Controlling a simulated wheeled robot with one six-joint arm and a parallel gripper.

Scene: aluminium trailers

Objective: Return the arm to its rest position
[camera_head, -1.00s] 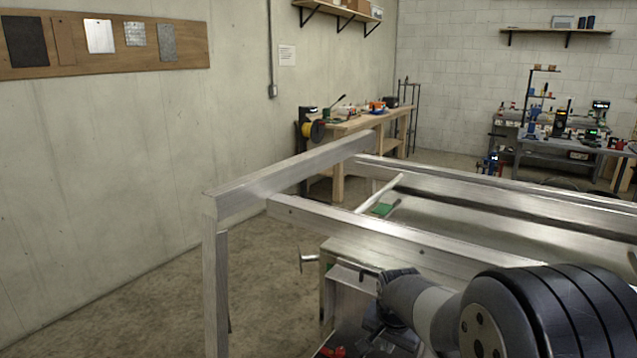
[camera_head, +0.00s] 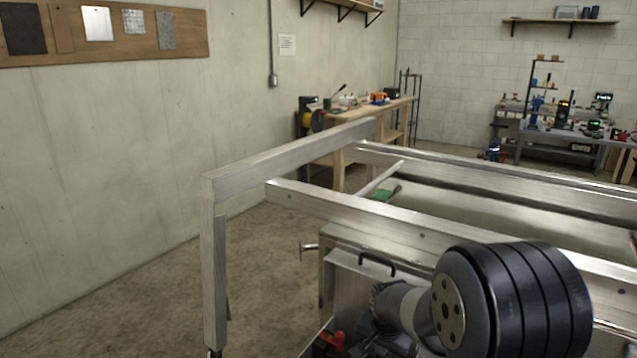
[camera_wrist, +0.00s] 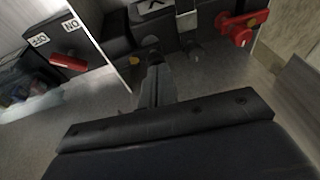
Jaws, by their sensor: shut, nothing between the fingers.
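My gripper (camera_wrist: 156,84) shows in the wrist view, its narrow fingers together with nothing between them. It points toward a dark surface with red handles. In the head view my arm is folded low at the bottom right, in front of the aluminium trailer frame (camera_head: 290,157). I cannot make out the fingertips in the head view.
The wrist view shows a red lever (camera_wrist: 238,27) at right and a red switch (camera_wrist: 68,62) beside ON and OFF labels. A metal cabinet with a black handle (camera_head: 377,262) stands close by my arm. Open floor (camera_head: 110,310) lies left of the trailer frame.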

